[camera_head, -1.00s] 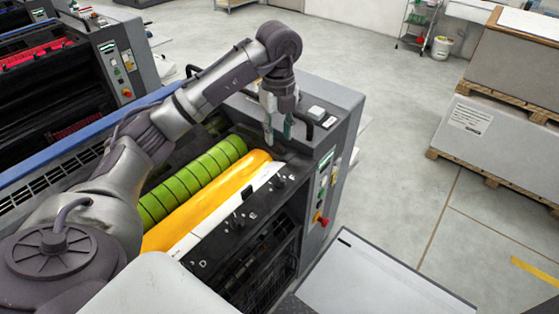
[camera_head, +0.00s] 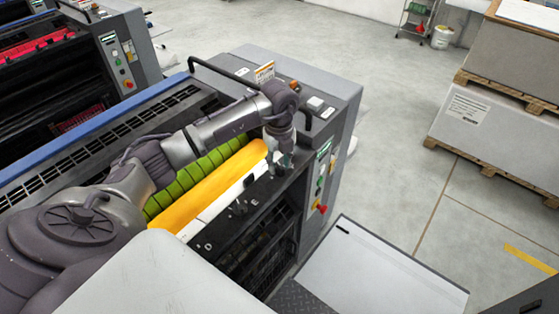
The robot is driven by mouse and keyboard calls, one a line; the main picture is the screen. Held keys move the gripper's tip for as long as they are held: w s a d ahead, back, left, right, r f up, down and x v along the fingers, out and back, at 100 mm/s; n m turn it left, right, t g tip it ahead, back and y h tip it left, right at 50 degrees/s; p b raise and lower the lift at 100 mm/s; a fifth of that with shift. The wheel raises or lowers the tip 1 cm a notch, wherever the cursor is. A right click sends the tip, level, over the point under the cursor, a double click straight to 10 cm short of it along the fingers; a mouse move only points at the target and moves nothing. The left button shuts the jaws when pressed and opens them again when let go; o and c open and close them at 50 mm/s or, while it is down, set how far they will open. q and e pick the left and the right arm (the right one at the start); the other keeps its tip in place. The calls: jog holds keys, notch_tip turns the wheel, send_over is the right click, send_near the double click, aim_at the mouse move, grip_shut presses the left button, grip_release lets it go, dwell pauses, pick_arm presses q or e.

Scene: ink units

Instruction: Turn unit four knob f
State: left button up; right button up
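The ink unit (camera_head: 330,100) stands in the middle with its yellow ink roller (camera_head: 212,187) and green roller (camera_head: 187,180) exposed. A black strip (camera_head: 222,229) runs along the front of the yellow roller, with small dark knobs (camera_head: 240,207) and pale letters, of which D and E are the clearest. My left gripper (camera_head: 280,168) points down at the far right end of this strip. It hides the strip's end, so I cannot see knob f or tell whether the fingers touch it. The finger opening is too small to judge. My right gripper is not in view.
A side panel with a red emergency button (camera_head: 322,209) is right of the gripper. A black handrail (camera_head: 240,72) stands behind my arm. A pale platform (camera_head: 365,275) lies at the front right. Pallet stacks (camera_head: 495,135) stand far right; the floor between is clear.

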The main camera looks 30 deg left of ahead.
pick_arm(q)
jog(key=shift+c, duration=0.8)
grip_shut()
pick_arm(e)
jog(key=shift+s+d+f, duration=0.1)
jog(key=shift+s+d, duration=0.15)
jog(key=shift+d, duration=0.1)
pick_arm(q)
jog(key=shift+w+f+m+b, duration=0.1)
jog(key=shift+m+b, duration=1.15)
jog(key=shift+m, duration=0.15)
jog(key=m+b, duration=0.3)
jog(key=m, duration=0.1)
jog(key=shift+d+m+b, duration=0.15)
jog(key=shift+m+b, duration=0.7)
jog(key=shift+m, duration=0.75)
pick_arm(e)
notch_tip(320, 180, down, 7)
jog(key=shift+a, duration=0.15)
pick_arm(q)
jog(key=shift+r, duration=0.2)
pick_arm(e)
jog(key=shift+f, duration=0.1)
